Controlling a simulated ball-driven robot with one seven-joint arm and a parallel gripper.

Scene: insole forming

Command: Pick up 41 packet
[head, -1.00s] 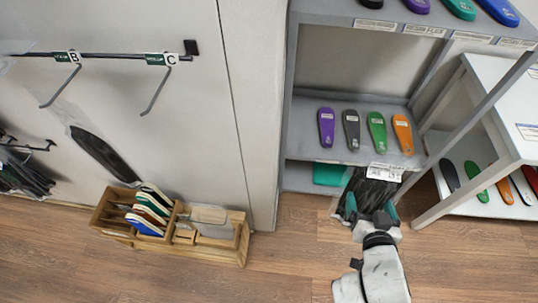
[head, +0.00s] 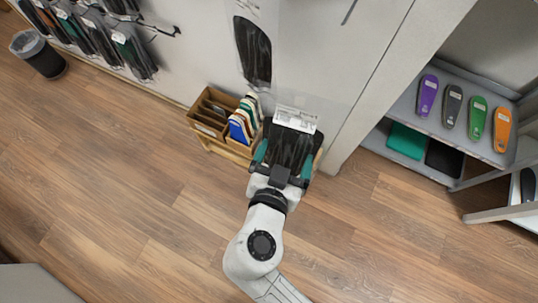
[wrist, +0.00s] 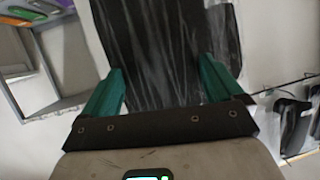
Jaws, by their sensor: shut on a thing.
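A black packet (head: 291,143) in clear plastic wrap, with a white label (head: 296,118) at its top, is held in my gripper (head: 282,165). The number on the label is too small to read. My gripper's green fingers are closed on the two sides of the packet. In the wrist view, the dark packet (wrist: 165,45) stands between the green fingers of my gripper (wrist: 165,85), its wrap creased and shiny. The packet is in the air in front of the wall, and it hides part of the wooden box behind it.
A wooden box (head: 203,127) with coloured insoles stands at the wall's foot. Another black packet (head: 252,52) hangs on the wall, and several more (head: 95,40) hang at upper left. A grey shelf unit (head: 440,128) with coloured insoles stands right. A bin (head: 40,58) is far left. The floor is clear.

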